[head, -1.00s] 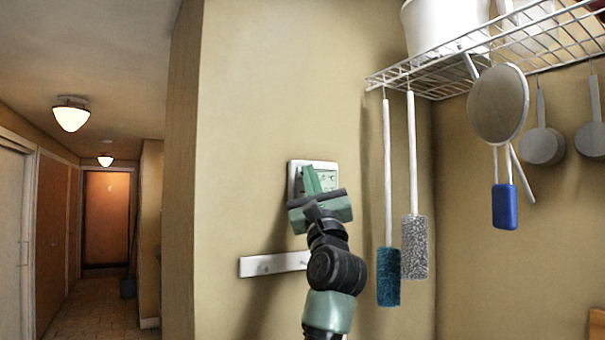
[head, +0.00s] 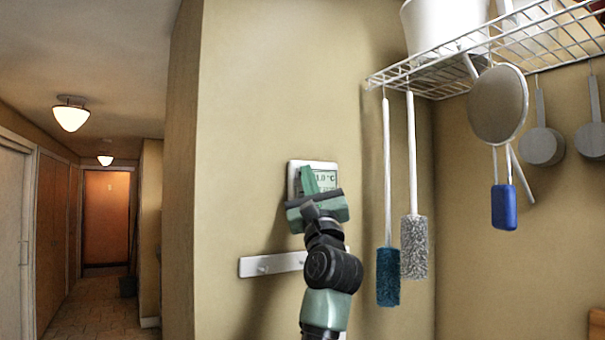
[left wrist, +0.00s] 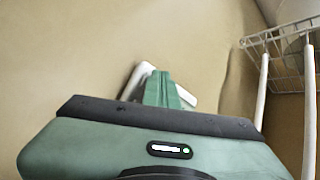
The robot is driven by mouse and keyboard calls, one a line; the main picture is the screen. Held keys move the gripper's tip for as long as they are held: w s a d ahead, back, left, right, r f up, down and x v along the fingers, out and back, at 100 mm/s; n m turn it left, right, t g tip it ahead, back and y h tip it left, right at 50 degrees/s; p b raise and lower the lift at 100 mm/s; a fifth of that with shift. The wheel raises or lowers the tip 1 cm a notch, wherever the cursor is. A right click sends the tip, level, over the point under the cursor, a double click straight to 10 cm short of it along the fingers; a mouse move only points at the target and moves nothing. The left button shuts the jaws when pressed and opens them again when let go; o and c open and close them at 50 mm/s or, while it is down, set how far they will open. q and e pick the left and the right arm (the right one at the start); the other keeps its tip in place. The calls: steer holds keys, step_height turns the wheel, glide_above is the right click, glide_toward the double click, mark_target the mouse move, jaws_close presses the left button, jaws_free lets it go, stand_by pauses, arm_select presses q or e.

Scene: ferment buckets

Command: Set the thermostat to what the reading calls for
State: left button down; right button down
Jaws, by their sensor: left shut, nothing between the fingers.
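The thermostat (head: 329,178) is a white wall box with a greenish display. My right gripper is not in view.
A white rail with pegs (head: 262,265) is on the wall below the thermostat. To the right, brushes (head: 414,245) and a round pan (head: 498,104) hang from a wire shelf (head: 440,75) holding white buckets (head: 440,25). A hallway opens at left.

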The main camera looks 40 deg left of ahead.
arm_select(q)
steer(key=shift+s+d, duration=0.3)
steer(key=shift+d, duration=0.4)
steer(key=shift+f, duration=0.1)
steer(key=d, duration=0.1)
steer(key=s+d, duration=0.1)
steer(key=d, duration=0.1)
steer(key=s+d, duration=0.1)
steer(key=shift+d, duration=0.35)
stand_by(2.4)
